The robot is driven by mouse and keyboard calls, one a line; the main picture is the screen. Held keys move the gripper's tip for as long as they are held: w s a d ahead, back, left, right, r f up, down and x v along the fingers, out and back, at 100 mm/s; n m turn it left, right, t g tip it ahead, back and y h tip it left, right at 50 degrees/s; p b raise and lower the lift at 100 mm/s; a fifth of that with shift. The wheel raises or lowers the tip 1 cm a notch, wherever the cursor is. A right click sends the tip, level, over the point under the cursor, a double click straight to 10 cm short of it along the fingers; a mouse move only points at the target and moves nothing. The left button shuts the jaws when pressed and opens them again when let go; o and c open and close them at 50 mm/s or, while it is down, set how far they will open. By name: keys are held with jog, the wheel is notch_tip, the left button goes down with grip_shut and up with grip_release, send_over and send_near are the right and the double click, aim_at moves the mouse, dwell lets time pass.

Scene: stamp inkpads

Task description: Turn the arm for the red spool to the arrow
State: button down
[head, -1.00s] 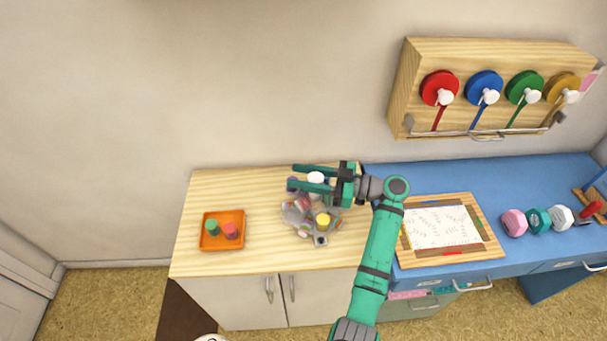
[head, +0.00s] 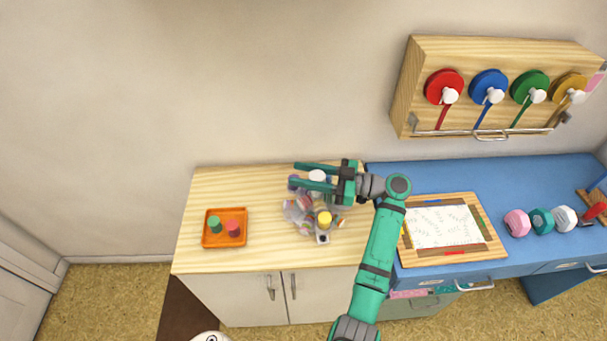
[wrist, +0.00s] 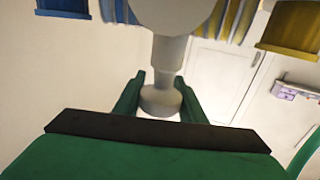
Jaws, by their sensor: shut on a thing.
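A cluster of multicoloured spools on a grey stand (head: 323,238) sits on the light wooden counter, with a yellow cap (head: 325,219) at its front. My gripper (head: 312,177) reaches in from the right at the back of the stand. Its green fingers are on either side of a white knob (head: 318,176). In the wrist view my gripper (wrist: 160,98) is shut on this pale knob (wrist: 160,101), which continues up into a stem. Blue (wrist: 64,5) and yellow (wrist: 291,28) spools show near the top there. I cannot pick out the red spool's arm or the arrow.
An orange tray (head: 209,240) with green and red pieces lies left. A wall box with red (head: 438,80), blue, green and yellow reels hangs above.

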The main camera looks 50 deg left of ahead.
jog(key=shift+d+f, duration=0.1)
jog(key=shift+f, duration=0.05)
jog(key=c, duration=1.2)
grip_release()
jog(key=shift+o, duration=0.2)
jog(key=shift+w, duration=0.1)
jog(key=shift+w+d, duration=0.1)
jog(key=shift+d, duration=0.05)
jog(key=v, duration=1)
jog(key=shift+w+d, duration=0.1)
jog(key=shift+d, duration=0.05)
